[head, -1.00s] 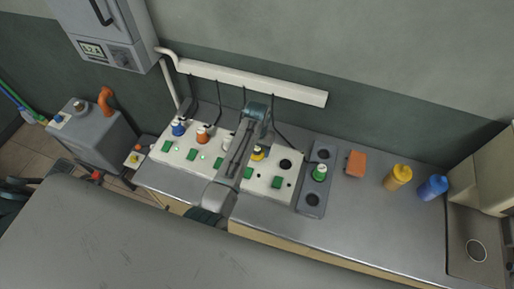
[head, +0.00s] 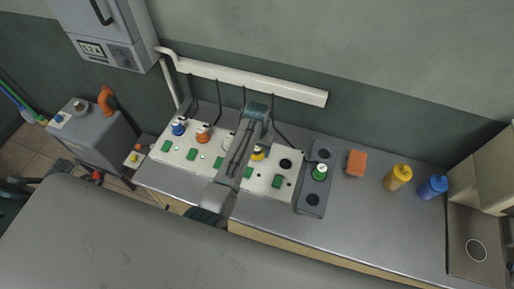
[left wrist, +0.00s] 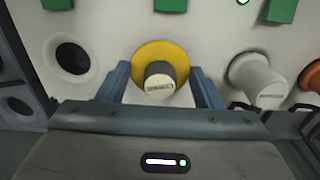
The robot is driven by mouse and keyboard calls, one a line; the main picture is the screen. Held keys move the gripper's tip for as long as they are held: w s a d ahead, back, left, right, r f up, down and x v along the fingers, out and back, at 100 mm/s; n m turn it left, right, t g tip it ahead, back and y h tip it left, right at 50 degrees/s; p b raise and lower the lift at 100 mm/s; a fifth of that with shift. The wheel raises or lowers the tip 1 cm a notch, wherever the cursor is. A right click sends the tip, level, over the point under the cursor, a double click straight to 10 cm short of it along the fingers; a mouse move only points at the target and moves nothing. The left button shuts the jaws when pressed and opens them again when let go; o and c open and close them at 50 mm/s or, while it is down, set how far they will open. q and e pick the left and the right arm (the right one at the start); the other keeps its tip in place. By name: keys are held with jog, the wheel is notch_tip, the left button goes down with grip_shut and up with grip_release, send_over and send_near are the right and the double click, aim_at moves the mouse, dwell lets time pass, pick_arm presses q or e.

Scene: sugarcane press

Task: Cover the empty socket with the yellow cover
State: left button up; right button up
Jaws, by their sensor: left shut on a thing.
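The yellow cover (head: 258,154) is on the right white panel. In the left wrist view it is a yellow ring-shaped piece (left wrist: 143,55) with a pale, lettered knob. My left gripper (left wrist: 161,86) has one blue finger on each side of the cover and is shut on it. In the head view my left arm (head: 235,160) reaches over the panels and its fingertips are hidden. The empty socket (head: 286,164) is a dark round hole just right of the cover; in the left wrist view it is at the left (left wrist: 72,58). My right gripper is not in view.
A white plug (left wrist: 255,80) stands beside the held cover. A grey block (head: 305,194) with a green plug (head: 320,172) stands right of the panel. An orange box (head: 356,163), yellow bottle (head: 398,178) and blue bottle (head: 433,188) stand farther right. The counter front there is clear.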

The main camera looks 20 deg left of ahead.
pick_arm(q)
jog(key=shift+f, duration=0.45)
jog(key=o, duration=0.7)
jog(key=shift+r, duration=5.5)
jog(key=shift+f, duration=0.1)
